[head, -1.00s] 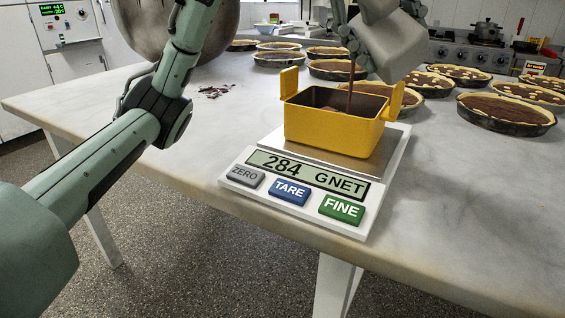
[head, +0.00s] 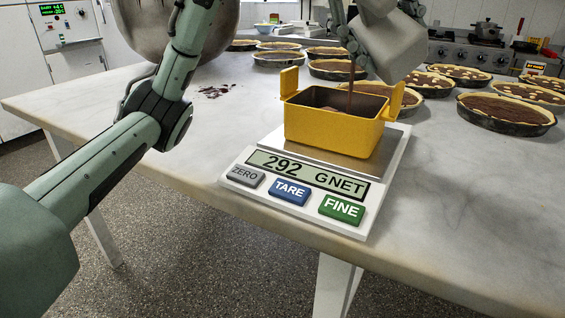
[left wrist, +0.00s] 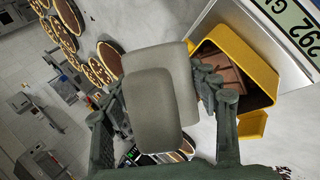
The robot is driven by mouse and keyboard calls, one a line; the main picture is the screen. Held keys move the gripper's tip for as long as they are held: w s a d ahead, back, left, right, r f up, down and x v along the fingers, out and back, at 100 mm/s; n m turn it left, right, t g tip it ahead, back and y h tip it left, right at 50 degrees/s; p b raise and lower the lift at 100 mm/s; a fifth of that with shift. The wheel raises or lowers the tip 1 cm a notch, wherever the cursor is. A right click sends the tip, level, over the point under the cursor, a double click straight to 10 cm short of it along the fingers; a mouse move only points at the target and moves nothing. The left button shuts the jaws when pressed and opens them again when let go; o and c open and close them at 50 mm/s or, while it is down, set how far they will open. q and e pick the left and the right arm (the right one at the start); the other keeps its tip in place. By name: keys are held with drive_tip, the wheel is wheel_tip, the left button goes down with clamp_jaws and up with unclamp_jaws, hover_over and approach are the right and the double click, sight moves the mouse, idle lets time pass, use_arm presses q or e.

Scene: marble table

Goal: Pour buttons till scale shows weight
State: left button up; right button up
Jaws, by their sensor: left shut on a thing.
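A yellow box (head: 330,130) with upright end tabs stands on the pan of a white scale (head: 395,160). The scale display (head: 307,174) reads 292 G NET. My left gripper (head: 368,38) is above and behind the box, shut on a grey container (head: 393,45) that is tilted over it. A thin brown stream (head: 351,85) falls from there into the box, which holds brown material. In the left wrist view the grey container (left wrist: 155,95) sits between both fingers, and the yellow box (left wrist: 243,62) shows brown contents. My right gripper is in neither view.
Several filled tarts (head: 507,113) stand on the marble table (head: 110,105) behind and right of the scale. Brown crumbs (head: 216,91) lie to the left. The front right of the table is clear. A stove with a pot (head: 486,30) is behind.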

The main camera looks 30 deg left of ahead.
use_arm(q)
drive_tip(key=shift+w+a+h, duration=0.1)
drive_tip(key=shift+a+h, duration=0.1)
drive_tip(key=shift+h, duration=0.3)
idle(2.2)
drive_tip(key=shift+s+d+r+m+t+y, duration=0.15)
drive_tip(key=shift+s+d+m+t+y, duration=0.15)
drive_tip(key=shift+y, duration=0.6)
drive_tip(key=shift+d, duration=0.15)
